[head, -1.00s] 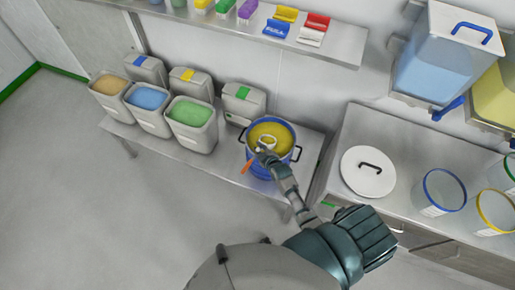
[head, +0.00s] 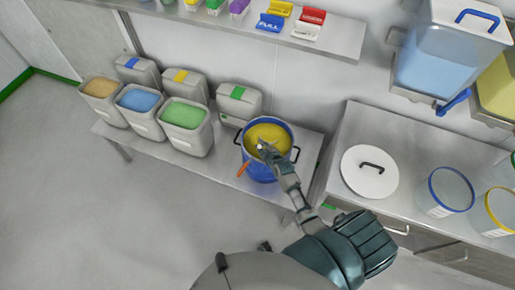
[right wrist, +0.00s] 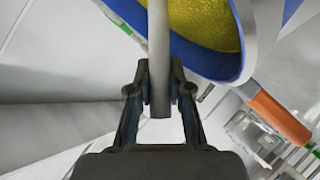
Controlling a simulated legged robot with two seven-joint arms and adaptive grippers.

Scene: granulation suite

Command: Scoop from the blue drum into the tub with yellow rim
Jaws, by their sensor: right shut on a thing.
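The blue drum (head: 262,172) stands on the low bench and holds yellow powder (head: 277,133). It also shows in the right wrist view, its blue rim (right wrist: 198,58) at the top. My right gripper (head: 266,152) is at the drum's mouth. In the right wrist view its fingers (right wrist: 160,85) are shut on a grey rod-like scoop handle (right wrist: 159,45). The scoop's head is hidden or too small to make out. The tub with yellow rim (head: 488,222) stands on the right counter, cut by the picture's edge. My left gripper is not in view.
An orange-handled tool (head: 243,170) is at the drum's near side. A white lid (head: 362,184) and a blue-rimmed tub (head: 440,205) lie between drum and yellow-rimmed tub. Open bins (head: 185,140) stand left of the drum. A clear dispenser (head: 440,75) hangs above the counter.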

